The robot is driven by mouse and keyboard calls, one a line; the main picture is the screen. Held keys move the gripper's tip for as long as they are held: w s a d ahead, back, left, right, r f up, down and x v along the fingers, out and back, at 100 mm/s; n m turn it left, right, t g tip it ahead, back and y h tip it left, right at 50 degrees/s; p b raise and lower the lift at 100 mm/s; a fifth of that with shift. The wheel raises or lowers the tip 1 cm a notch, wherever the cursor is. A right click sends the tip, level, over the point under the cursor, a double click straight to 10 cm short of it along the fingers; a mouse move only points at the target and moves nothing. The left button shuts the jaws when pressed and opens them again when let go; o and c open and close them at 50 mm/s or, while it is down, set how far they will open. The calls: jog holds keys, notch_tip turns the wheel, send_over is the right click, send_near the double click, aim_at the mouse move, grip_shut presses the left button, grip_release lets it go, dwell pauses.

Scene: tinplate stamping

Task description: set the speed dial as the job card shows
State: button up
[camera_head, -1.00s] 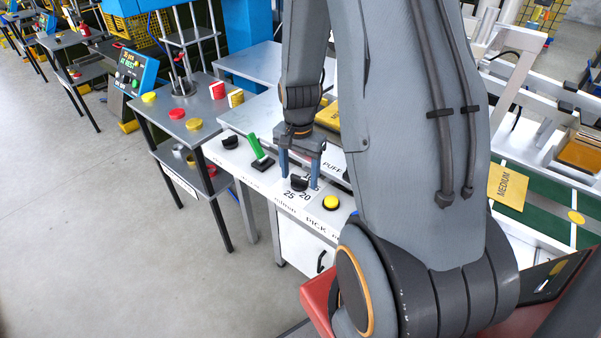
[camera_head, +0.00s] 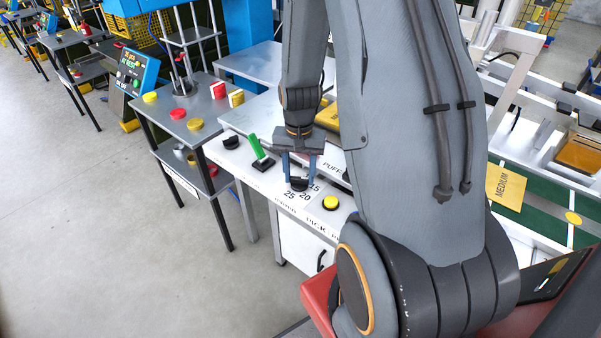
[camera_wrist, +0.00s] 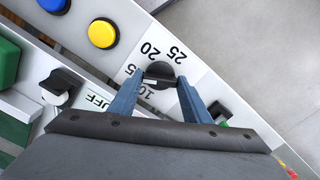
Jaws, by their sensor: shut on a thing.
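The speed dial (camera_head: 299,184) is a black knob on the white panel, with the numbers 25, 20 and 15 printed around it. In the wrist view the dial (camera_wrist: 160,72) shows between my fingertips, with 25 and 20 on its far side and 15 and 10 by the left finger. My gripper (camera_head: 299,179) points down and its two blue fingers are shut on the dial. The fingers partly cover the dial and numbers, and I cannot tell which number it points to. A yellow card reading MEDIUM (camera_head: 507,186) lies at the right.
A yellow button (camera_head: 330,203) sits close right of the dial. A green lever (camera_head: 259,147) and another black knob (camera_head: 231,142) are to the left on the same panel. A table with coloured discs (camera_head: 178,113) stands farther left. The grey floor at left is clear.

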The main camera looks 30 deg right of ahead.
aim_at(299, 177)
jog(key=shift+w, duration=0.15)
jog(key=o, duration=1)
jog(key=shift+o, duration=0.2)
jog(key=shift+r+b, duration=0.95)
jog(key=shift+r, duration=3)
jog(key=s+a+r+n+b, duration=0.1)
jog(key=s+a+n, duration=0.3)
jog(key=a, duration=0.2)
jog(key=s+a+r+n+t+b, duration=0.1)
jog(key=s+a+n, duration=0.3)
jog(key=a, duration=0.3)
